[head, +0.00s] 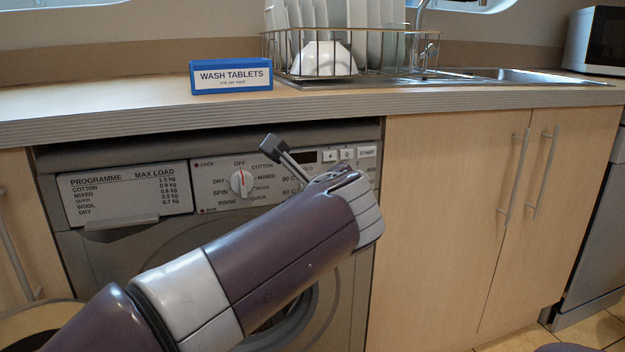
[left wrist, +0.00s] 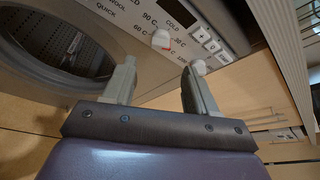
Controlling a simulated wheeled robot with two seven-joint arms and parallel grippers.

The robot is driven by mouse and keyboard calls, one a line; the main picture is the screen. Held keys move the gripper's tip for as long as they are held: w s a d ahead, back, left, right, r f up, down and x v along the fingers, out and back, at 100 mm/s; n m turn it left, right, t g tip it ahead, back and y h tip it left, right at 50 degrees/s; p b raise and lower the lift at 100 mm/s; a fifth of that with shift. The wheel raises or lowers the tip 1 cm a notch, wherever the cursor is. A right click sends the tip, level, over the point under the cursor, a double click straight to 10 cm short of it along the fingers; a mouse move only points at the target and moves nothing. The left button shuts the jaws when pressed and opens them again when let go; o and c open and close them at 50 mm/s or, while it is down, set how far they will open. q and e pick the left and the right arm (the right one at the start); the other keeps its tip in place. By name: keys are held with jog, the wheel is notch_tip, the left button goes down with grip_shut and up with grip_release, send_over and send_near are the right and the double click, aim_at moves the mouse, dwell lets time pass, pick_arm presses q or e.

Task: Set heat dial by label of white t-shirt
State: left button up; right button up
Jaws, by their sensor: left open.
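The washing machine's heat dial, a white knob (left wrist: 161,40), shows in the left wrist view with COLD and several temperature labels around it. In the head view my gripper and forearm hide it; only some labels show. My left gripper (left wrist: 163,64) is open and empty, its two fingers pointing at the panel. The heat dial appears just beyond the gap between the fingertips, with no visible contact. In the head view the left gripper (head: 286,153) is in front of the panel's right half. No white t-shirt or readable garment label is in view. My right gripper is not in view.
The programme dial (head: 242,183) is left of my gripper, its red mark near OFF. A load chart (head: 125,193) is further left. START and other buttons (head: 367,153) are at the right. Above, the worktop holds a blue wash tablets box (head: 231,77) and a dish rack (head: 350,58).

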pick_arm(q)
jog(key=p+v, duration=0.1)
jog(key=v, duration=0.3)
jog(key=shift+s, duration=0.2)
